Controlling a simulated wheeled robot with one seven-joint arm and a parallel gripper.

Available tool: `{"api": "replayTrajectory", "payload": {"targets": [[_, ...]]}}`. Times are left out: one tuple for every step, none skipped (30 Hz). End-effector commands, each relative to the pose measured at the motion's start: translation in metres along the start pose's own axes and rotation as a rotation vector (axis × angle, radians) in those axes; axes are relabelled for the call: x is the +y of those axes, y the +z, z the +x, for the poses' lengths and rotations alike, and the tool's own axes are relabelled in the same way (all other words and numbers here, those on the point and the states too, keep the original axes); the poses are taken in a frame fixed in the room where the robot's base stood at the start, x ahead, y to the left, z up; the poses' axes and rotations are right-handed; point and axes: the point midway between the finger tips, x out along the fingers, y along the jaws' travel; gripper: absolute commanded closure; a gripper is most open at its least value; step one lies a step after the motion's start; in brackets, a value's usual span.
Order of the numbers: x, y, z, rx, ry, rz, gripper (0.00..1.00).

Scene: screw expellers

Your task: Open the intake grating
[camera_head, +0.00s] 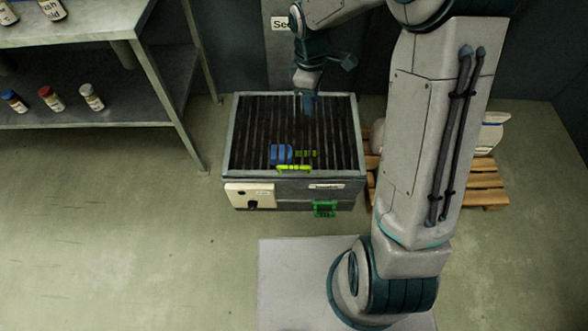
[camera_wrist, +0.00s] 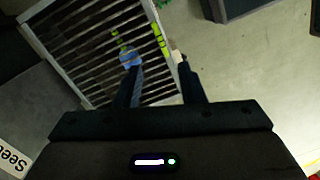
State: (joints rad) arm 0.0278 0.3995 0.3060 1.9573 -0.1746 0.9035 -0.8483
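The intake grating (camera_head: 255,125) is a frame of dark parallel bars on top of a grey box. It lies flat, closed over the box. A yellow-green handle (camera_head: 294,169) sits at its front edge; it also shows in the wrist view (camera_wrist: 160,38). My gripper (camera_head: 308,108) points down over the back part of the grating in the head view, apart from the handle. In the wrist view my gripper (camera_wrist: 157,70) has its two fingers spread with nothing held between them. Contact with the bars cannot be told.
A blue object (camera_head: 281,154) and a smaller yellow-green piece (camera_head: 306,153) show at the bars. The box front has a cream panel (camera_head: 250,195) and a green part (camera_head: 324,209). A metal shelf (camera_head: 95,110) stands left, a wooden pallet (camera_head: 485,185) right. Floor in front is clear.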

Motion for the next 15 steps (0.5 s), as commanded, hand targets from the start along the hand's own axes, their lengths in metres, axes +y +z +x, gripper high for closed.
{"api": "replayTrajectory", "payload": {"targets": [[0.006, -0.011, 0.043, 0.000, -0.024, -0.049, 0.64], [0.009, -0.016, 0.058, 0.001, -0.034, -0.080, 0.64], [0.012, -0.023, 0.076, 0.003, -0.048, -0.119, 0.64], [0.014, -0.028, 0.088, 0.005, -0.058, -0.145, 0.64], [0.015, -0.033, 0.100, 0.008, -0.067, -0.170, 0.64], [0.018, -0.038, 0.114, 0.011, -0.078, -0.200, 0.64], [0.019, -0.042, 0.123, 0.014, -0.085, -0.220, 0.64], [0.020, -0.045, 0.132, 0.016, -0.092, -0.240, 0.64], [0.021, -0.049, 0.141, 0.019, -0.099, -0.260, 0.64], [0.022, -0.051, 0.146, 0.021, -0.104, -0.275, 0.64], [0.022, -0.053, 0.151, 0.023, -0.107, -0.286, 0.64], [0.023, -0.055, 0.156, 0.025, -0.112, -0.297, 0.64], [0.023, -0.056, 0.159, 0.026, -0.115, -0.305, 0.64], [0.023, -0.057, 0.161, 0.027, -0.117, -0.311, 0.64], [0.023, -0.058, 0.164, 0.027, -0.118, -0.316, 0.64]]}}
